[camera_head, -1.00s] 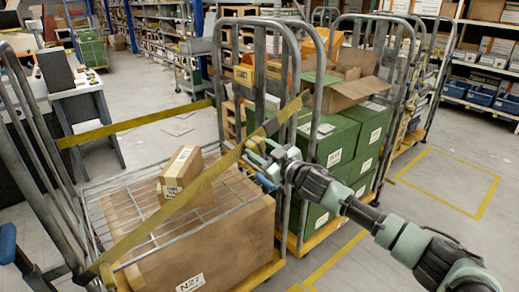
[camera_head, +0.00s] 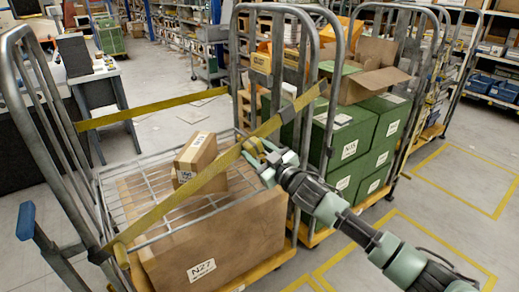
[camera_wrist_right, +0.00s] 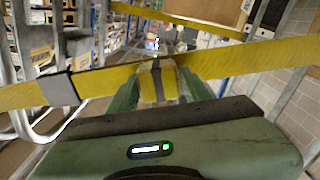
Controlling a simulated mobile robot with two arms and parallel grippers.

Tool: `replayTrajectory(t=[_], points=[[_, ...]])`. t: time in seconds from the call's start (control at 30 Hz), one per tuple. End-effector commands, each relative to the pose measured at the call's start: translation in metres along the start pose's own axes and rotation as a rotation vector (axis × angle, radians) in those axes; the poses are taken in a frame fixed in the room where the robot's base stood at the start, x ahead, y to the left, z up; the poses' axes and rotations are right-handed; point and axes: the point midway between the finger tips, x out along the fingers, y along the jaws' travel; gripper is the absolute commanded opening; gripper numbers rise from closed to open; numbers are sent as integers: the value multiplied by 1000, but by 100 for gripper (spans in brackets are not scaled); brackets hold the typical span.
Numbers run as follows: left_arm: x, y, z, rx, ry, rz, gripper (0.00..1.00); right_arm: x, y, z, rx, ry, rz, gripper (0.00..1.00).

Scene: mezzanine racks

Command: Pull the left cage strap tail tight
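The left cage (camera_head: 22,90) holds a large brown carton (camera_head: 240,235) marked N27, a wire shelf (camera_head: 135,185) and a small box (camera_head: 195,152). A yellow strap (camera_head: 190,195) runs diagonally across its front, from the near left post up to the right post. My left gripper is not in view.
A second cage (camera_head: 312,150) with green crates (camera_head: 345,145) and an open carton (camera_head: 372,80) stands close on the right. A blue-ended handle (camera_head: 26,220) sticks out at the left cage's near side. Yellow-marked floor (camera_head: 440,225) at right is clear.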

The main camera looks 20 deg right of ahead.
Motion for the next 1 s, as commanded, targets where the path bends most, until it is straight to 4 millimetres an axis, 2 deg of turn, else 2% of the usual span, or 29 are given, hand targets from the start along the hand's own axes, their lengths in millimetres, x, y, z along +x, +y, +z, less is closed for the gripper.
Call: replayTrajectory(t=[0.03,0.07,0.33,0.47,0.8,1.0], points=[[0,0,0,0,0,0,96,0,-7,4,4,-6,-10,62],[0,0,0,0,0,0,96,0,-6,4,4,-5,-9,67],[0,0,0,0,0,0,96,0,-3,2,2,-4,-4,67],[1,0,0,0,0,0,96,-6,-3,3,2,-3,-4,67],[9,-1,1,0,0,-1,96,-58,-5,4,2,-5,-7,67],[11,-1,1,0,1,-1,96,-76,-6,3,2,-4,-8,67]])
